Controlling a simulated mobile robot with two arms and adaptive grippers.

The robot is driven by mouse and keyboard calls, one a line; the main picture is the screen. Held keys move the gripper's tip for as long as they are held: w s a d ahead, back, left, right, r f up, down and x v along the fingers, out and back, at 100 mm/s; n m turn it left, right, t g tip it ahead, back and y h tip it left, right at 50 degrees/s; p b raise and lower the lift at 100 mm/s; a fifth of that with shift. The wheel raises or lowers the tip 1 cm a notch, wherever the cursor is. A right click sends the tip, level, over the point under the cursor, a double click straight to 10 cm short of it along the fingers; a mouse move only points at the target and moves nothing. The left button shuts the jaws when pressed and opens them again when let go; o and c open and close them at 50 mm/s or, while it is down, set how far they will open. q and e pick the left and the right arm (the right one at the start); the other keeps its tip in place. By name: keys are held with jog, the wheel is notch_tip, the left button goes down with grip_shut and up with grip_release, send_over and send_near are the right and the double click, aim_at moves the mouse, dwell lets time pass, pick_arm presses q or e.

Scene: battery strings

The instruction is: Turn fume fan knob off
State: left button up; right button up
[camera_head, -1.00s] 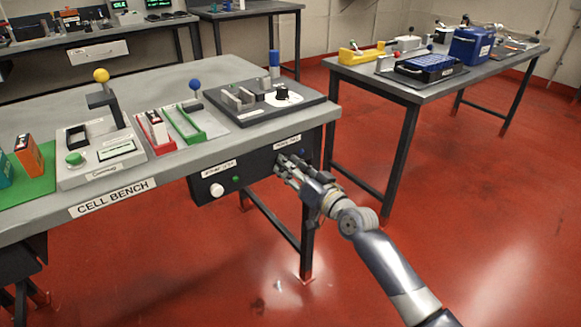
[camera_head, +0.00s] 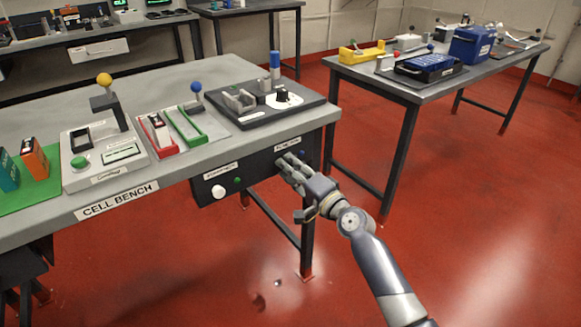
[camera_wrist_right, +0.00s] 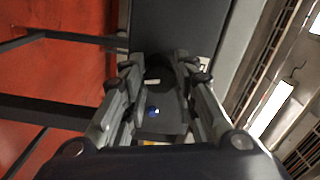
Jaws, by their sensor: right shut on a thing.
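A dark control panel (camera_head: 262,166) hangs under the front edge of the cell bench (camera_head: 160,176). My right gripper (camera_head: 284,166) reaches its right part, below a small white label (camera_head: 288,142) too small to read surely. In the right wrist view my right gripper (camera_wrist_right: 160,75) has its fingers on both sides of a dark round knob (camera_wrist_right: 158,64), the fume fan knob, and is shut on it. The fingers hide the knob in the head view. My left gripper is not in view.
A white knob (camera_head: 218,192) and a green light (camera_head: 237,181) sit further left on the panel. A bench leg (camera_head: 307,235) stands below my right gripper. Another table (camera_head: 430,85) stands to the right, with red floor between.

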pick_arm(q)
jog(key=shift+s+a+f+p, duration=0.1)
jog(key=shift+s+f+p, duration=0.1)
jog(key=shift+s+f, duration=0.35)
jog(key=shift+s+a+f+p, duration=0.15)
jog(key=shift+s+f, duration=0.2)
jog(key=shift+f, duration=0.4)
pick_arm(e)
jog(key=shift+m, duration=1.5)
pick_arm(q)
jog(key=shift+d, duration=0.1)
pick_arm(e)
jog(key=o, duration=1)
jog(key=shift+o, duration=0.2)
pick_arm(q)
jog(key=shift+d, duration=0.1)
pick_arm(e)
jog(key=shift+d, duration=0.1)
jog(key=v, duration=1.2)
jog(key=shift+f, duration=0.1)
